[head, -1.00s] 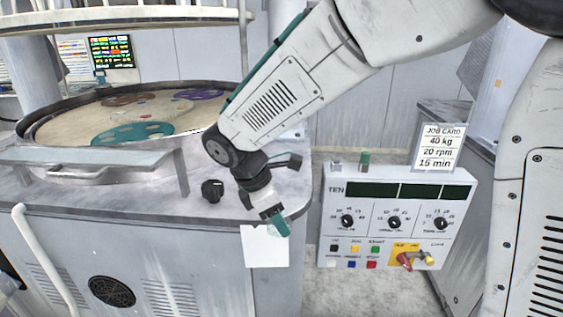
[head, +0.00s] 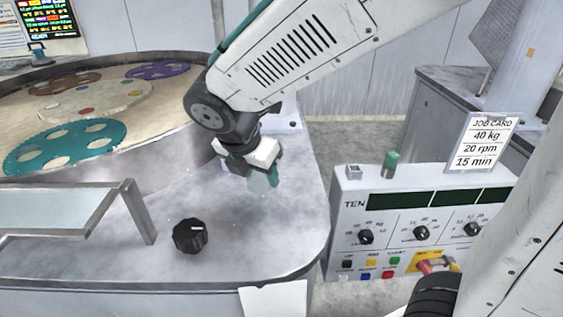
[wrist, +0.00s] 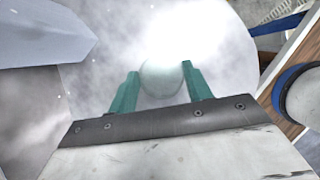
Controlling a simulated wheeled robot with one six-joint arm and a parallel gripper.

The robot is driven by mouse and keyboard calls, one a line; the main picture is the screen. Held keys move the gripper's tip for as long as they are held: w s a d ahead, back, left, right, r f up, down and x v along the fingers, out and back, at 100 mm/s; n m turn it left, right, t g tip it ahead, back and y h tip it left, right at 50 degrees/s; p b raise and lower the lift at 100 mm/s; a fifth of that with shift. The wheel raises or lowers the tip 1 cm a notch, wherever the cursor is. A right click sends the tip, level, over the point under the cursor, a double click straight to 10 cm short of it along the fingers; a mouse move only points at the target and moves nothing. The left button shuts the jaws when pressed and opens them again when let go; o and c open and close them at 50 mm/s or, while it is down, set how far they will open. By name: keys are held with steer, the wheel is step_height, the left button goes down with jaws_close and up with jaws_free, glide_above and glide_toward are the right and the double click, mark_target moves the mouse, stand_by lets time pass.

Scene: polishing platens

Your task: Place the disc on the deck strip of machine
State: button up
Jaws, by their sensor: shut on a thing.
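My gripper (head: 262,177) has teal fingers and is shut on a pale, glassy disc (wrist: 161,76), seen between the fingertips in the wrist view. In the head view the disc is mostly hidden by the fingers. The gripper points down over the grey deck strip (head: 240,235) of the machine, right of the large round platen. Whether the disc touches the deck, I cannot tell. The deck also shows below the fingers in the wrist view (wrist: 95,95), with a bright glare.
A black knob (head: 190,236) and a raised metal shelf (head: 60,208) stand on the deck left of my gripper. The platen (head: 30,105) carries teal, brown and purple carriers. A control panel (head: 420,210) with a job card (head: 484,142) stands right. The deck around the gripper is clear.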

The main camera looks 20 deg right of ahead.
steer(key=w+d, duration=0.3)
steer(key=w+d+f, duration=0.1)
steer(key=w+d, duration=0.2)
steer(key=w, duration=0.1)
steer(key=w+d, duration=0.3)
steer(key=shift+w+d+f, duration=0.2)
steer(key=shift+d, duration=0.05)
steer(key=shift+f, duration=1.75)
steer(key=shift+f, duration=0.15)
steer(key=o, duration=1.3)
